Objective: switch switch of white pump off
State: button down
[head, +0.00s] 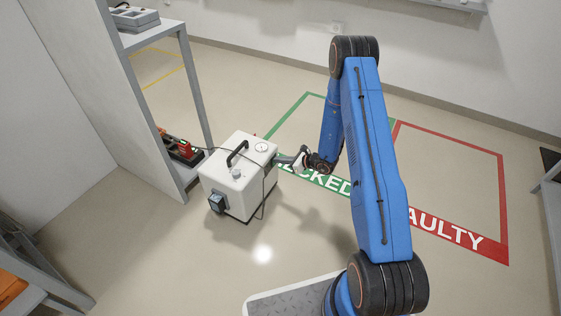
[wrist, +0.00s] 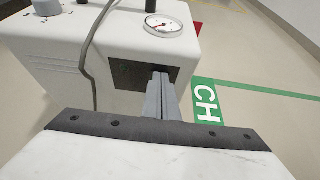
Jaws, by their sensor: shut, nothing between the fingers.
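The white pump (head: 238,180) stands upright on the floor left of centre in the head view, with a black handle, a round gauge and a grey knob on top. In the wrist view the white pump (wrist: 120,45) fills the upper left. A dark panel (wrist: 140,75) with a small green mark is on the side facing my gripper. My gripper (head: 281,159) is at the pump's right side in the head view. In the wrist view its fingers (wrist: 160,80) are shut and empty, with their tips at the right part of the panel. They hide whatever lies behind them, so the switch is not clearly visible.
A dark cable (wrist: 92,50) runs over the pump and down its side. A grey shelf frame (head: 195,80) stands to the left, with a red item (head: 184,147) low on it. Green and red (head: 455,232) marked floor areas lie right of the pump, mostly clear.

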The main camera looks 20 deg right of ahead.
jog(key=shift+r, duration=0.1)
jog(key=shift+r, duration=0.65)
jog(key=shift+d, duration=0.15)
